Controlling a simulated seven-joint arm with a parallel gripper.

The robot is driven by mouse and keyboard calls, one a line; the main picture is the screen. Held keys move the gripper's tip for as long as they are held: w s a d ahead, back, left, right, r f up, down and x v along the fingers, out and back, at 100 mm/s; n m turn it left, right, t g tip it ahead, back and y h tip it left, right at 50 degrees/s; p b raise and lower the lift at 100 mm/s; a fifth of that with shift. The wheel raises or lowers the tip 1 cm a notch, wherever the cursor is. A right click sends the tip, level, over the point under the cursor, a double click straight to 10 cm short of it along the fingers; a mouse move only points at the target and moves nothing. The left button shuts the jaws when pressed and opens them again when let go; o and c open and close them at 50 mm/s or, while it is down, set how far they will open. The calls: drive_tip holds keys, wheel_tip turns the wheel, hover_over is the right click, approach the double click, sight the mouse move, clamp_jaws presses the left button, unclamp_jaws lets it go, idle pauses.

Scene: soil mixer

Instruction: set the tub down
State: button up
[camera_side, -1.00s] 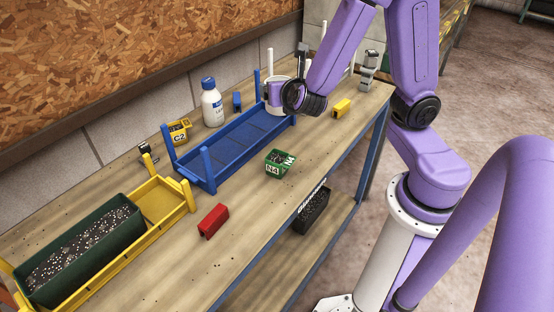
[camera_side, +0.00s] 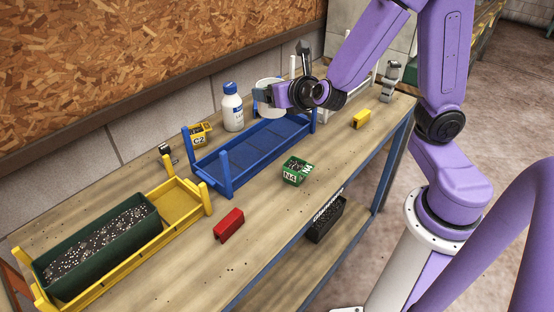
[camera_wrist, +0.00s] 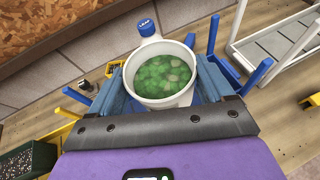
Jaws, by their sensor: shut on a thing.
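The tub (camera_wrist: 164,100) is a white round pot with green, clumpy contents in the wrist view. In the side view its white body (camera_side: 268,84) shows in part behind my gripper (camera_side: 272,96). My gripper, with its blue-grey fingers (camera_wrist: 160,80) on either side of the tub, is shut on it. The tub is upright, over the far back part of the blue tray (camera_side: 250,148). Whether its base touches the tray is hidden.
A white bottle with a blue cap (camera_side: 232,108) stands left of the tub, close by. A yellow tray (camera_side: 180,203) with a long green planter (camera_side: 100,250), a red block (camera_side: 229,224), a green N4 pot (camera_side: 295,171) and a yellow block (camera_side: 361,119) share the bench.

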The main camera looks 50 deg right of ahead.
drive_tip(key=s+a+f+m+g+h, duration=0.15)
drive_tip(key=s+a, duration=0.35)
drive_tip(key=s, duration=0.5)
drive_tip(key=s+a+f+m+h, duration=0.1)
drive_tip(key=s+a+h, duration=0.1)
drive_tip(key=s+a, duration=0.55)
drive_tip(key=w+a+f, duration=0.1)
drive_tip(key=w+f, duration=0.2)
drive_tip(key=w+a+f, duration=0.1)
drive_tip(key=w+f, duration=0.2)
drive_tip(key=w, duration=0.1)
drive_tip(key=w+a+f, duration=0.1)
drive_tip(key=w+f, duration=0.2)
drive_tip(key=shift+w+a+f, duration=0.15)
drive_tip(key=shift+w+a, duration=0.15)
drive_tip(key=shift+a, duration=0.1)
drive_tip(key=shift+f, duration=1.55)
drive_tip(key=shift+f, duration=0.1)
drive_tip(key=o, duration=1.2)
drive_tip(key=shift+a+y, duration=0.1)
drive_tip(key=shift+y, duration=0.15)
drive_tip(key=shift+c, duration=0.2)
